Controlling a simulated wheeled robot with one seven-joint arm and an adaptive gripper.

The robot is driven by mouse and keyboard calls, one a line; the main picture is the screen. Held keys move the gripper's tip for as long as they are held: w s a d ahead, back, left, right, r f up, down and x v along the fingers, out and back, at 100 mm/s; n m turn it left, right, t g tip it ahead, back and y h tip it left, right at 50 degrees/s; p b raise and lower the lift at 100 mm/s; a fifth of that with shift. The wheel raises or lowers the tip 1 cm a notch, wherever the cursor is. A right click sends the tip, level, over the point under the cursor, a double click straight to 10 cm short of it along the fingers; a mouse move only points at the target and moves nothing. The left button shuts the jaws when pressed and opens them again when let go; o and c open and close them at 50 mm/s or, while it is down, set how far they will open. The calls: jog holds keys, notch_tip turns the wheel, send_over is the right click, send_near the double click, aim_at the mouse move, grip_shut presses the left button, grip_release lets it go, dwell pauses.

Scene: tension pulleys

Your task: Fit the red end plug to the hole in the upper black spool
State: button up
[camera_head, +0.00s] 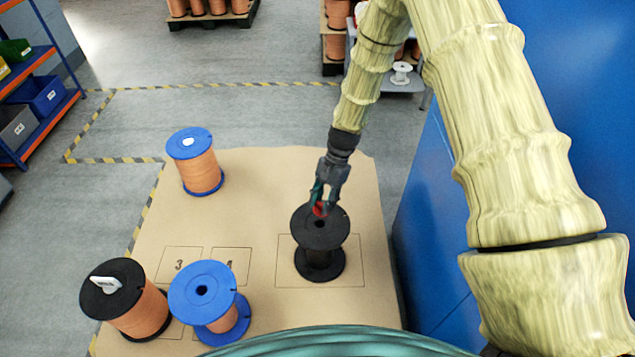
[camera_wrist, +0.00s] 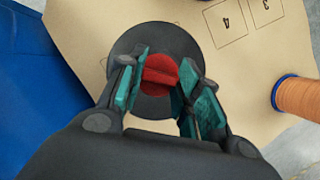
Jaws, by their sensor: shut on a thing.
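The upper black spool (camera_head: 308,241) stands upright and bare of wire inside a drawn rectangle on the brown table sheet. Its dark centre hole shows in the head view, just on the near side of the red end plug (camera_head: 320,210). My gripper (camera_head: 321,202) points down over the spool's top flange and is shut on the plug. In the wrist view the red plug (camera_wrist: 160,71) sits between the teal fingertips (camera_wrist: 160,83), in front of the black flange (camera_wrist: 183,44). There it hides the hole. I cannot tell how high the plug is above the flange.
A blue spool with orange wire (camera_head: 203,172) stands at the back left. Another blue spool (camera_head: 228,318) and a black spool with a white plug (camera_head: 142,312) are at the front left. A blue wall (camera_head: 437,215) runs along the right side. The middle of the table is clear.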

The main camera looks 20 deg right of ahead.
jog(key=shift+w+d+r+m, duration=0.1)
jog(key=shift+w+r+m, duration=0.25)
jog(key=shift+w, duration=0.2)
notch_tip(320, 180, down, 7)
jog(key=b, duration=0.5)
jog(key=shift+f, duration=0.1)
dwell(0.9)
jog(key=shift+p, duration=0.45)
dwell(0.7)
jog(key=shift+f+b, duration=0.55)
jog(key=shift+f, duration=0.6)
jog(key=shift+s+a, duration=0.1)
jog(key=shift+a, duration=0.1)
dwell(0.5)
jog(key=o, duration=1.1)
